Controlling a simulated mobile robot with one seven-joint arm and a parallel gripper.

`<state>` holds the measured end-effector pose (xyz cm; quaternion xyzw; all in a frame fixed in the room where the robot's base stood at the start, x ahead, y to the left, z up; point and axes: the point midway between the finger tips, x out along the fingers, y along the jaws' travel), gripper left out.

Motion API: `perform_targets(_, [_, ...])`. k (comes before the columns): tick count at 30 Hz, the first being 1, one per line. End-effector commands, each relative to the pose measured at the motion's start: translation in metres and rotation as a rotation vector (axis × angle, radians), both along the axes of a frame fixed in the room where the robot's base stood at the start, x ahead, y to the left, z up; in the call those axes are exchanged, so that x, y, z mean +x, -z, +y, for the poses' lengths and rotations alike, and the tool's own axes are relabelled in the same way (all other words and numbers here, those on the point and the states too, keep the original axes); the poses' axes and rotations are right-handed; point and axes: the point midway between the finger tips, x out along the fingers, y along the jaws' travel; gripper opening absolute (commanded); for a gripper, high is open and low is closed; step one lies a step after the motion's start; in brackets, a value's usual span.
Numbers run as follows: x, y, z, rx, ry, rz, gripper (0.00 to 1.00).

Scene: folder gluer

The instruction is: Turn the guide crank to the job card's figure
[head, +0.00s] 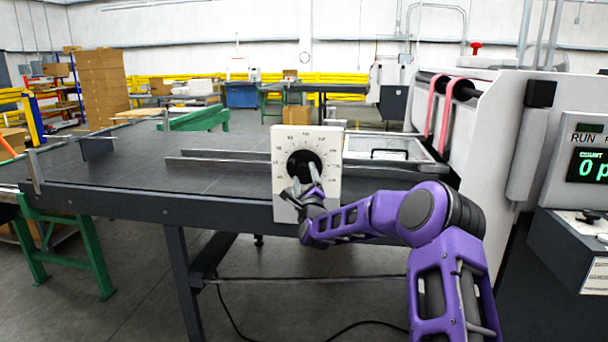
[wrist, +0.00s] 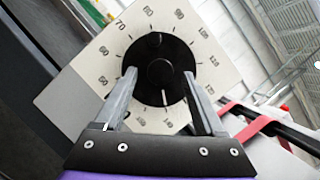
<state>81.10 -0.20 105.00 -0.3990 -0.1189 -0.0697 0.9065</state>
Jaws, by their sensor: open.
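The guide crank is a round black disc (head: 301,158) on a white dial plate (head: 331,183) at the table's front edge. In the wrist view the crank disc (wrist: 182,52) has a raised hub and a small knob near its upper rim. A white pointer line on it points down, close to the 140 mark. My gripper (head: 305,175) is open in front of the crank. In the wrist view my gripper (wrist: 160,74) has one finger on each side of the hub; contact cannot be told. I cannot identify a job card.
The dark feed table (head: 215,190) carries long metal guide rails (head: 225,157). A white machine with pink belts (head: 445,110) stands at the right. A counter panel (head: 590,165) reads RUN and COUNT 0 at the right edge. The floor in front is mostly clear, with a black cable.

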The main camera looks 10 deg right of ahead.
Motion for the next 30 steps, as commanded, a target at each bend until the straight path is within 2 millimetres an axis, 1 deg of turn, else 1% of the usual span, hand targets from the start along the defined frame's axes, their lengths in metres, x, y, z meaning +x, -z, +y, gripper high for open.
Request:
perform_targets(3, [0.010, -0.002, 0.000, 0.000, 0.000, 0.000, 0.72])
perform_targets(6, [0.014, -0.003, 0.000, 0.000, -0.001, 0.001, 0.72])
perform_targets(16, [0.016, -0.004, -0.001, 0.000, -0.001, 0.001, 0.72])
perform_targets(28, [0.016, -0.004, -0.001, 0.000, -0.001, 0.001, 0.00])
perform_targets(30, [0.016, -0.004, -0.001, 0.000, 0.000, 0.001, 0.00])
